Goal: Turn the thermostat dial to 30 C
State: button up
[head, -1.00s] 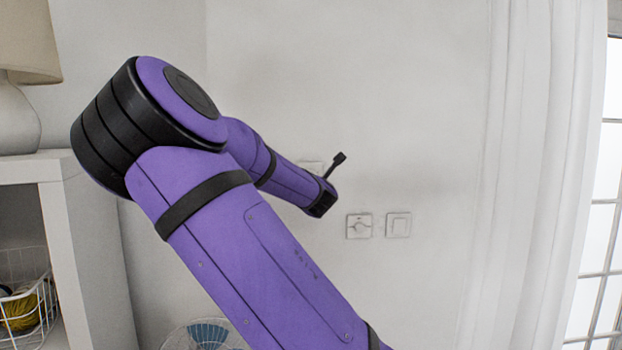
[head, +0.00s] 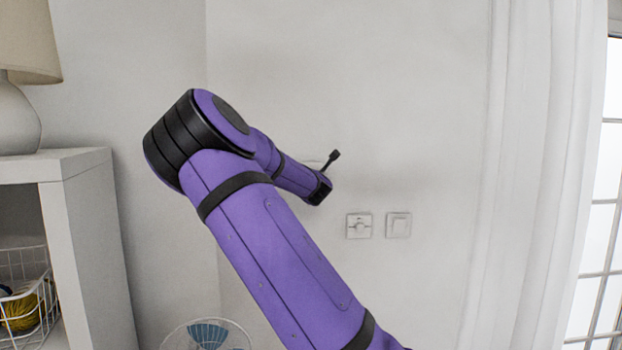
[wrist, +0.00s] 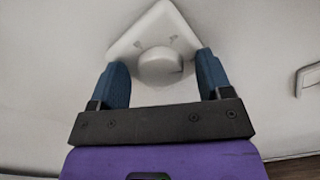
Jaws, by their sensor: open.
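The thermostat is a white square plate with a round white dial (wrist: 160,66), seen at the top middle of the wrist view. Small marks show on the plate (wrist: 150,32), too blurred to read, so I cannot tell the setting. My gripper (wrist: 162,62) is open, with one blue finger on each side of the dial. The fingers look apart from the dial, though depth is hard to judge.
A wall plate with a round centre (head: 359,226) and a flat switch (head: 398,225) sit on the wall right of my arm. Another plate (wrist: 308,80) is at the wrist view's right edge. A curtain (head: 530,180) hangs right; a white shelf (head: 85,250) stands left.

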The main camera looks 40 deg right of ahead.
jog(key=c, duration=0.9)
jog(key=m, duration=2.3)
jog(key=shift+f+m, duration=0.4)
